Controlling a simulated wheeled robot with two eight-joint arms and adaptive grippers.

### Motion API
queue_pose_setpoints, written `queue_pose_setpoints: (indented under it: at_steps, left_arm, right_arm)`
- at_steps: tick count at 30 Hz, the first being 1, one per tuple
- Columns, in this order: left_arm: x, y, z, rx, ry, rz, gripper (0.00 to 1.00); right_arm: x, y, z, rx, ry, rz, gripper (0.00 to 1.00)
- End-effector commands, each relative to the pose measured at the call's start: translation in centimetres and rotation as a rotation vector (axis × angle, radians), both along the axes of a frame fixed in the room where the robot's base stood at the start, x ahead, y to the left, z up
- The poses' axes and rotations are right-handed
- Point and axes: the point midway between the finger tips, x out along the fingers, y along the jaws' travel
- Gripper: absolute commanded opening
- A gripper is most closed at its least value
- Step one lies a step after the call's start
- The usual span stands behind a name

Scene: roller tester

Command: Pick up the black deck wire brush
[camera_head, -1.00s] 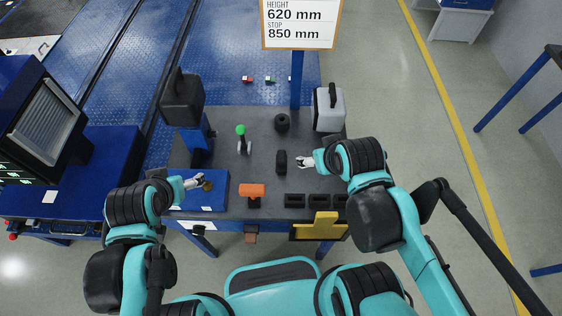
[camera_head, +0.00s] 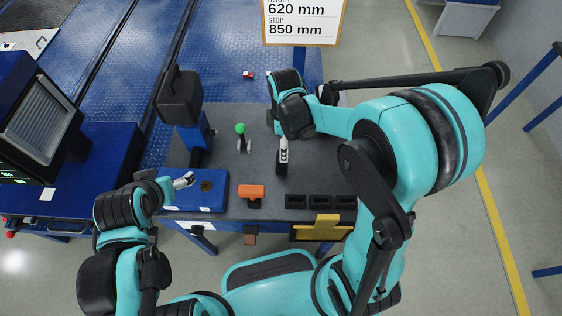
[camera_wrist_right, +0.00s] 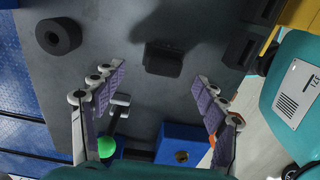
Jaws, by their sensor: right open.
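The black block that looks like the deck wire brush (camera_head: 282,169) lies on the grey bench top, partly hidden by my right gripper in the head view. In the right wrist view the black brush (camera_wrist_right: 163,60) lies ahead of the fingertips, roughly centred between them, with a gap to each finger. My right gripper (camera_head: 284,143) is above it; in its wrist view the gripper (camera_wrist_right: 160,76) is open and empty. My left gripper (camera_head: 187,178) is over the blue box at the left of the bench; its finger gap is too small to judge.
A green-knobbed lever (camera_head: 240,130) stands left of the brush. An orange-topped item (camera_head: 251,191) and black trays (camera_head: 321,201) line the front edge. A black ring (camera_wrist_right: 58,36) shows in the right wrist view. A blue box (camera_head: 216,199) is at left.

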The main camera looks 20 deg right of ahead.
Motion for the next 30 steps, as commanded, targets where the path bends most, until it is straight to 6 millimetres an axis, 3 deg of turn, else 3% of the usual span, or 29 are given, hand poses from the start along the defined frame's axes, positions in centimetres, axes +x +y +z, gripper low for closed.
queue_pose_setpoints:
  at_steps: [13,21,23,27,30]
  left_arm:
    - [0.0,0.0,-3.1,0.0,0.0,0.0,0.8]
    - [0.0,0.0,-3.1,0.0,0.0,0.0,0.8]
    - [0.0,0.0,-3.1,0.0,0.0,0.0,0.8]
    - [0.0,0.0,-3.1,0.0,0.0,0.0,0.8]
    - [0.0,0.0,-3.1,0.0,0.0,0.0,0.8]
  right_arm:
    - [-0.5,0.8,-5.8,0.0,-0.002,-0.003,0.72]
    - [-0.6,0.8,-6.2,0.0,-0.002,-0.003,0.72]
    - [-0.6,0.8,-6.2,0.0,-0.002,-0.003,0.59]
    - [-0.6,0.8,-6.1,0.0,-0.002,-0.003,0.22]
    - [-0.6,0.8,-6.1,0.0,-0.002,-0.003,0.11]
